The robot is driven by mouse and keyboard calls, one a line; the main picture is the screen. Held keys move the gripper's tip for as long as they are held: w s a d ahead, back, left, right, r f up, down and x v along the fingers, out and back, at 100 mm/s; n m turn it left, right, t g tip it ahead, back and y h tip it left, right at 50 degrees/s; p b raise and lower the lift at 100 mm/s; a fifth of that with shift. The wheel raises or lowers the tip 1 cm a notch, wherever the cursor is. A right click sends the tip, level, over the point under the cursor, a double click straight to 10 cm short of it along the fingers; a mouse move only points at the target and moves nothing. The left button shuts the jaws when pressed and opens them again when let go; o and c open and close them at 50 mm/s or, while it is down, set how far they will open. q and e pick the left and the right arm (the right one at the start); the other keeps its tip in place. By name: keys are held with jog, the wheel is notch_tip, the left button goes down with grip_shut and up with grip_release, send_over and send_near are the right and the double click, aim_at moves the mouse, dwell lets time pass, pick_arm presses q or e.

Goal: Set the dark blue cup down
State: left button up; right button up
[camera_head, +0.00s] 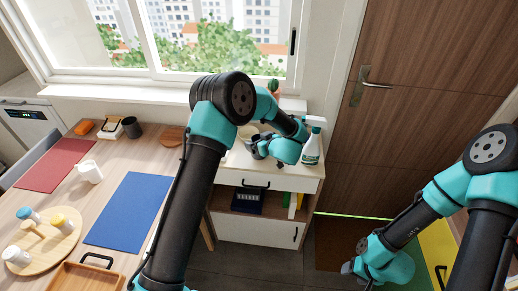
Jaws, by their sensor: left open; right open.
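My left gripper (267,153) is at the white cabinet top, beyond the table, and is open. A small dark blue-grey shape (257,149) beside its fingers looks like the dark blue cup, but the arm partly covers it. I cannot tell whether the fingers touch it. It appears to be at the cabinet's top surface (232,171). My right gripper (350,268) is open and low at the right, over the floor near a brown mat, with no object visible in it.
A white spray bottle (312,149) stands right of my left gripper, and a pale round dish (246,132) is behind it. On the table are a dark grey cup (131,127), a white mug (89,171), a blue mat (129,211) and a round wooden board (65,246).

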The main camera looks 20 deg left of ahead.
pick_arm(q)
jog(key=shift+c, duration=0.5)
jog(key=c, duration=1.1)
jog(key=shift+o, duration=0.2)
jog(key=shift+r, duration=0.1)
jog(key=shift+r, duration=0.5)
jog(key=s+d+r, duration=0.2)
jog(key=s, duration=0.5)
jog(key=s+d+r, duration=0.1)
jog(key=s+d, duration=0.1)
jog(key=s, duration=0.6)
jog(key=shift+s+d+r, duration=0.2)
jog(key=shift+d+r, duration=0.05)
jog(key=shift+r, duration=0.15)
